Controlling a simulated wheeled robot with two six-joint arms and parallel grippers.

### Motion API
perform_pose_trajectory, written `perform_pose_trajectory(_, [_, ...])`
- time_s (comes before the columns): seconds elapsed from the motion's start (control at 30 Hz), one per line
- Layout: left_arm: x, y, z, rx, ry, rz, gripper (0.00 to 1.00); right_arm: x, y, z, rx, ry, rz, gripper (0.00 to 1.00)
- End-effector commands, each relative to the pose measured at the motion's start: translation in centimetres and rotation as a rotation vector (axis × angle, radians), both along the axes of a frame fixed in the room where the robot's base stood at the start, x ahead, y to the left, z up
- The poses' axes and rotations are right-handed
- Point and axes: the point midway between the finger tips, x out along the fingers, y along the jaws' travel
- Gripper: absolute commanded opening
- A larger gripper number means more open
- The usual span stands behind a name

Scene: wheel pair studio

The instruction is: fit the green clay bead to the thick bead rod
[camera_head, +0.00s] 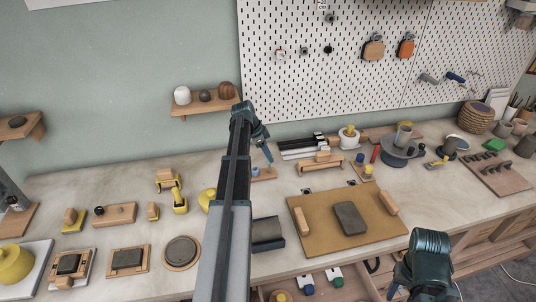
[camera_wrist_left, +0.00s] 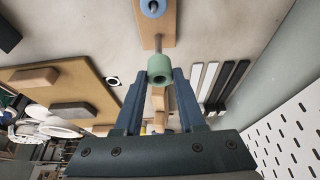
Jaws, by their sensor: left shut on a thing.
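The green clay bead (camera_wrist_left: 160,68) is between the fingertips of my left gripper (camera_wrist_left: 160,76), which is shut on it. In the head view my left gripper (camera_head: 268,156) hangs over the back of the bench, by a small wooden base (camera_head: 266,174). A thin-looking grey rod (camera_wrist_left: 158,43) stands on that wooden base (camera_wrist_left: 168,22), and its visible end meets the bead's edge in the wrist view. I cannot tell whether the rod is inside the bead. A blue bead (camera_wrist_left: 152,7) sits on the same base. My right arm shows at the lower right; its fingers are unclear.
A tan board (camera_head: 330,235) with a dark clay slab (camera_head: 350,218) lies right of my left arm. Black and white bars (camera_head: 303,146) and a wooden stand (camera_head: 320,162) are close to the left gripper. The pegboard (camera_head: 300,85) rises behind the bench.

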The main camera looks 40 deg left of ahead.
Motion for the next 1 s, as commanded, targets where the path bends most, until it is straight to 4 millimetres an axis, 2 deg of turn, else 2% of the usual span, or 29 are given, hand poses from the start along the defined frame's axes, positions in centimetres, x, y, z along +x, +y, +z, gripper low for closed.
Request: perform_pose_trajectory(1.0, [0.0,0.0,-3.0,0.0,0.0,0.0,0.0,0.0,0.0,-3.0,0.0,0.0,0.0,0.5])
